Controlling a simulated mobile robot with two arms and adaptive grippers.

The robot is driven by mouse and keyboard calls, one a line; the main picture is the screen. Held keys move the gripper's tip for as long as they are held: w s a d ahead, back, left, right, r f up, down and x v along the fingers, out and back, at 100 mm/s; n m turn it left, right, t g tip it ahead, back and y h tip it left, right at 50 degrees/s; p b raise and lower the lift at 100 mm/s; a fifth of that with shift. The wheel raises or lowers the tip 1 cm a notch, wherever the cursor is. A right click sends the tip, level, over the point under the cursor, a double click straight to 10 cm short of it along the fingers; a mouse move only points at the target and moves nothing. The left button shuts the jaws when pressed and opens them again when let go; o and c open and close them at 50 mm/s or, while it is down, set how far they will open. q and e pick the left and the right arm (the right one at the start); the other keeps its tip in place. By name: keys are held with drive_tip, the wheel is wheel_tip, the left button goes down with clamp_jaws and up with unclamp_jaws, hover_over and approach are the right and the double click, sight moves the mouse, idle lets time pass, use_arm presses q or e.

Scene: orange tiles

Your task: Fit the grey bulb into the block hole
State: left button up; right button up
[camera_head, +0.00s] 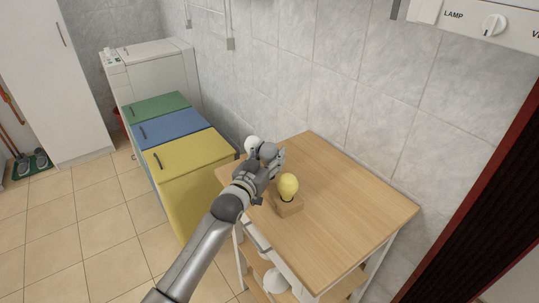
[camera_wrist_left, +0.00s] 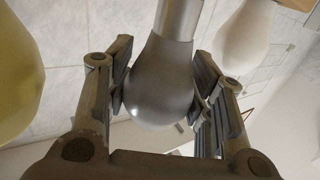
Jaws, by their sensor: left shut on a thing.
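The grey bulb (camera_head: 267,150) is in my left gripper (camera_head: 270,160), above the back left part of the wooden table (camera_head: 345,205). In the left wrist view the grey bulb (camera_wrist_left: 160,85) sits between the two fingers, its metal base pointing to the top of the picture. A yellow bulb (camera_head: 288,187) stands upright on a small wooden block (camera_head: 288,206). A white bulb (camera_head: 252,144) shows just behind my gripper, its lower part hidden. I cannot see an empty block hole. My right gripper is not in view.
In the left wrist view the yellow bulb (camera_wrist_left: 18,80) is close on the left and the white bulb (camera_wrist_left: 245,40) close on the right. The tiled wall (camera_head: 335,100) stands behind the table. The table's right side is clear. A yellow cabinet (camera_head: 190,165) is left of it.

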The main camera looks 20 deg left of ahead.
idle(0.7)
use_arm(q)
drive_tip(key=shift+p, duration=0.45)
drive_tip(key=shift+f+b, duration=0.75)
drive_tip(key=shift+f, duration=0.4)
drive_tip(key=shift+r+p, duration=0.65)
drive_tip(key=shift+p, duration=0.1)
drive_tip(key=shift+r, duration=0.1)
idle(0.4)
drive_tip(key=shift+p, duration=0.6)
idle(0.9)
drive_tip(key=shift+f+b, duration=0.6)
drive_tip(key=shift+f, duration=0.15)
